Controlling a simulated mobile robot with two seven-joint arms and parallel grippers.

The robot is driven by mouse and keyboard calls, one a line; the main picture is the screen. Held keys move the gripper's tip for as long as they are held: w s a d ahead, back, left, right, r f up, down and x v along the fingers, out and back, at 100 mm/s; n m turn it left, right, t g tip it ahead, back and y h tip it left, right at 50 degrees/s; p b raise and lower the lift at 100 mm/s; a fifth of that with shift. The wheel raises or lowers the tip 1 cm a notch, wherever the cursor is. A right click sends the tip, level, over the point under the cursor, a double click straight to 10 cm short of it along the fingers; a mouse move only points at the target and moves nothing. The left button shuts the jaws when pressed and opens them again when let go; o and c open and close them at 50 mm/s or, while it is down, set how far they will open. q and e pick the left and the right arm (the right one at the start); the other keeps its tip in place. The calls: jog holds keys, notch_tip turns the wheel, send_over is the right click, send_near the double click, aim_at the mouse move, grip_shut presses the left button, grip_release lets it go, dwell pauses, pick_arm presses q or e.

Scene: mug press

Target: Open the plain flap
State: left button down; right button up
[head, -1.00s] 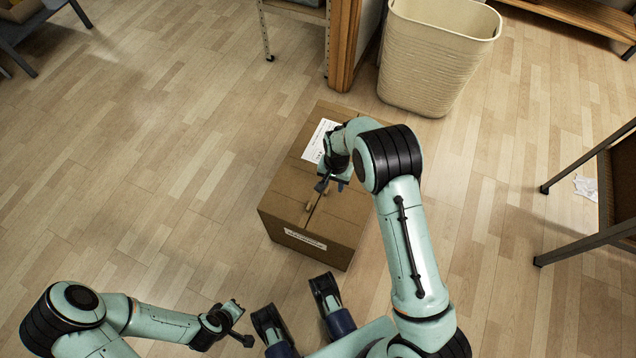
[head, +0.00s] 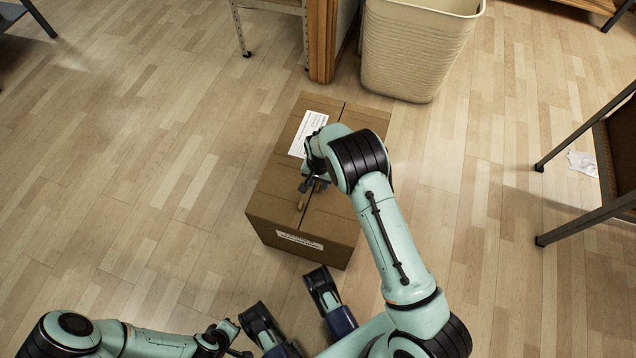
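A closed cardboard box (head: 273,205) stands on the floor in the middle of the head view. A seam runs along its top between two flaps. The left flap bears a white label (head: 307,132); the plain flap (head: 338,205) is the right one, partly hidden by my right arm. My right gripper (head: 313,186) is over the seam, its fingers pointing down and looking slightly apart. Whether it touches the box cannot be told. A small tan tab (head: 302,203) shows at the seam beside it. My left gripper (head: 240,340) is low in the view, empty and open, away from the box.
A cream bin (head: 415,50) and a wooden cabinet edge (head: 325,40) stand behind the box. The floor left of the box is clear.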

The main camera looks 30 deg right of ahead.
pick_arm(q)
jog(key=shift+s+f, duration=0.15)
jog(key=shift+s, duration=0.15)
pick_arm(e)
jog(key=shift+f, duration=0.45)
grip_shut()
pick_arm(q)
jog(key=shift+w, duration=0.1)
pick_arm(e)
jog(key=shift+r, duration=0.15)
